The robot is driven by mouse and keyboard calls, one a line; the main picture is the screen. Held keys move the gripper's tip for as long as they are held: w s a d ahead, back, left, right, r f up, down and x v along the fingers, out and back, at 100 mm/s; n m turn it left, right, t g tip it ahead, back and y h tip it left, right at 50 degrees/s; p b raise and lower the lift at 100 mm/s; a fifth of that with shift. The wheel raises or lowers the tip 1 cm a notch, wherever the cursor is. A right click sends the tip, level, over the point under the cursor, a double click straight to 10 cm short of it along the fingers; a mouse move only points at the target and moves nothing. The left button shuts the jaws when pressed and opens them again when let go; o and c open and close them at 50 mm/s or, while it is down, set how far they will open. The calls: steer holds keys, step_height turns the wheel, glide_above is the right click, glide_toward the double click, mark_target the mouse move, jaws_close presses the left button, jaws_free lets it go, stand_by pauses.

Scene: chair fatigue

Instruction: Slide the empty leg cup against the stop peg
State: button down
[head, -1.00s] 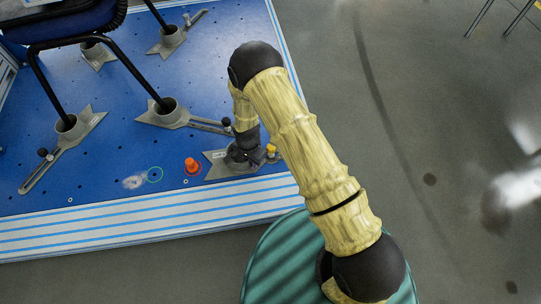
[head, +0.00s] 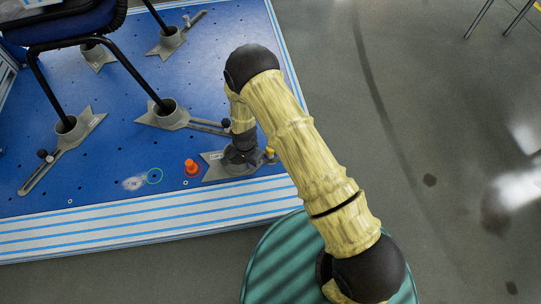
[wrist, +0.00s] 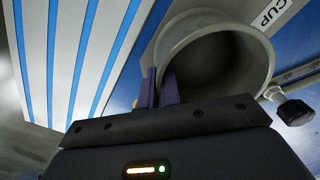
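The empty leg cup (wrist: 225,65) is a grey round cup with nothing inside it, marked "CUP" on its plate in the wrist view. In the head view its flat grey plate (head: 213,172) lies on the blue platform, and my arm hides most of the cup. The orange peg (head: 191,168) stands just left of the plate's left tip, with a narrow gap between them. My gripper (wrist: 160,90) has its two purple-padded fingers close together, one on each side of the cup's near wall, seemingly pinching it.
Other grey cups (head: 170,113) to the left and behind hold the chair's black legs. A slotted arm with a black knob (head: 225,124) reaches close to my gripper. A small yellow part (head: 270,154) is right of the cup. Blue floor (head: 110,165) left of the peg is mostly clear.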

steer(key=shift+s+a, duration=0.25)
steer(key=shift+a, duration=0.85)
steer(key=shift+s+a, duration=0.25)
steer(key=shift+a, duration=0.8)
steer(key=c, duration=1.7)
jaws_free()
steer(key=shift+o, duration=0.3)
steer(key=shift+w, duration=0.1)
steer(key=shift+a, duration=0.1)
steer(key=shift+d+r+p, duration=0.2)
steer(key=shift+r+p, duration=2.45)
steer(key=shift+r, duration=0.35)
